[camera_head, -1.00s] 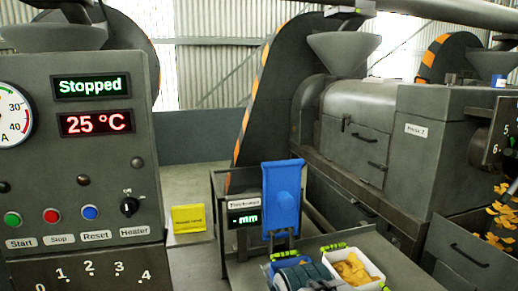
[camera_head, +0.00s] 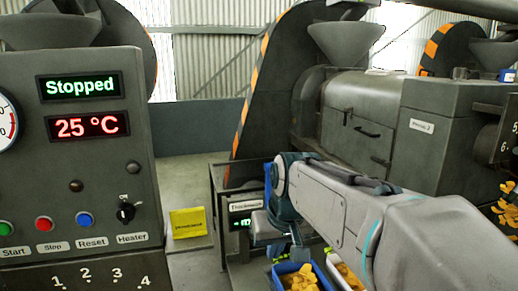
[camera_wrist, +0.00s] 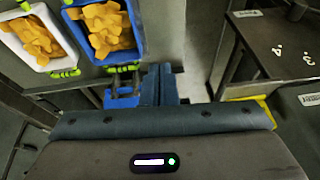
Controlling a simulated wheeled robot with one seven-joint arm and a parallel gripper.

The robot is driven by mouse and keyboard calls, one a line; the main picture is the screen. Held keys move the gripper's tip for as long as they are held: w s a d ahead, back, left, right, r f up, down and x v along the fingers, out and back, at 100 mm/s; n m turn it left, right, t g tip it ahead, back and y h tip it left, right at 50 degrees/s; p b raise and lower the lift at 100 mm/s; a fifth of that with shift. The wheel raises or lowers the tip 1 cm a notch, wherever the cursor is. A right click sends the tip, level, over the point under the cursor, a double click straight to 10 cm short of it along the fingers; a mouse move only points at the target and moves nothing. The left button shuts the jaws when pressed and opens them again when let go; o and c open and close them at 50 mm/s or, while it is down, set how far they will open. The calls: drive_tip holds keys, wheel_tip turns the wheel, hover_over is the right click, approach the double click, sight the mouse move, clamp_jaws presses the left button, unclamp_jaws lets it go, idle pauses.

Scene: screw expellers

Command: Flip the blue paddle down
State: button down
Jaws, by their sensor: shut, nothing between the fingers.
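The blue paddle (camera_head: 268,178) stands by the thickness gauge box; only a thin upright strip of it shows in the head view, the rest being behind my arm. A blue piece (camera_wrist: 122,97), seemingly the paddle, shows beside my fingers in the wrist view. My gripper (camera_wrist: 160,70) is shut and empty, its fingers close together and just right of that blue piece. In the head view my gripper (camera_head: 296,250) points down in front of the gauge box. I cannot tell whether it touches the paddle. The gauge display (camera_head: 241,222) is lit and partly covered.
A blue tray (camera_head: 277,284) and a white tray (camera_wrist: 12,22) of orange chips stand close to my gripper. The control panel (camera_head: 80,160) is on the left, the grey press (camera_head: 365,125) behind my arm. A yellow sign (camera_head: 188,222) stands on the floor.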

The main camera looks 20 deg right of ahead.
drive_tip(key=w+d+r+t+p, duration=0.1)
drive_tip(key=w+d+r, duration=0.4)
drive_tip(key=w+r, duration=0.5)
drive_tip(key=w+d+r+t+p, duration=0.1)
drive_tip(key=w+d+r+p, duration=0.2)
drive_tip(key=w+r, duration=0.7)
drive_tip(key=shift+w+d+r, duration=0.2)
drive_tip(key=shift+d+r, duration=0.5)
drive_tip(key=shift+d, duration=0.15)
wheel_tip(320, 180, down, 9)
drive_tip(key=w+p, duration=0.1)
drive_tip(key=shift+f+p, duration=0.2)
drive_tip(key=shift+p, duration=0.15)
drive_tip(key=shift+f+b, duration=0.1)
drive_tip(key=shift+b, duration=0.3)
